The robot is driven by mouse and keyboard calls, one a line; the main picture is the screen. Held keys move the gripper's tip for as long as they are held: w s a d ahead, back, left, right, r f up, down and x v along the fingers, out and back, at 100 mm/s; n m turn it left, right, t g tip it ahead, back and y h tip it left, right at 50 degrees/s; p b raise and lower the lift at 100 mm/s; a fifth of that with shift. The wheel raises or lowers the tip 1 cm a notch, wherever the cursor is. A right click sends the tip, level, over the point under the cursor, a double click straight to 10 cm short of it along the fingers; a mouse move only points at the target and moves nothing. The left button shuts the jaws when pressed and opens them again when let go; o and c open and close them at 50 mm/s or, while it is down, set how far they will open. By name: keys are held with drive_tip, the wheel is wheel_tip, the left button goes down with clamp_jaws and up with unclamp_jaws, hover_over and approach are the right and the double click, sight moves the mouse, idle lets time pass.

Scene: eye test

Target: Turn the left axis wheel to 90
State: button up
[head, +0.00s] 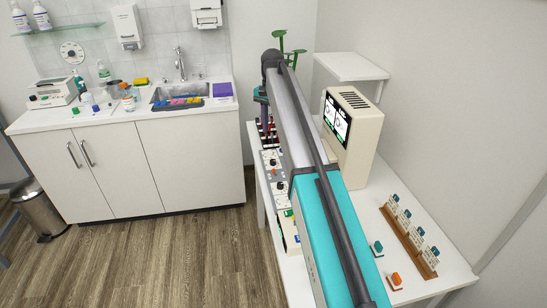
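A grey panel (267,172) lies on the white table, partly hidden behind my arm. It carries dark round knobs, one near its far end (273,161) and one nearer (281,187). Which of these, if any, is the left axis wheel I cannot tell, and their settings are too small to read. A cream device (354,135) stands right of my arm, its screen (337,117) showing two round dials. My arm reaches away over the table.
A wooden rack (408,240) with several upright pieces stands at the table's right. A teal piece (377,247) and an orange piece (396,279) lie nearby. A white shelf (350,66) and green stand (284,40) are behind. A sink counter (120,117) is left, across open floor.

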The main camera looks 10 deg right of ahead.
sight(273, 160)
drive_tip(key=shift+f, duration=0.15)
wheel_tip(273, 160, down, 14)
drive_tip(key=shift+r+p, duration=0.25)
drive_tip(key=shift+p, duration=0.8)
clamp_jaws()
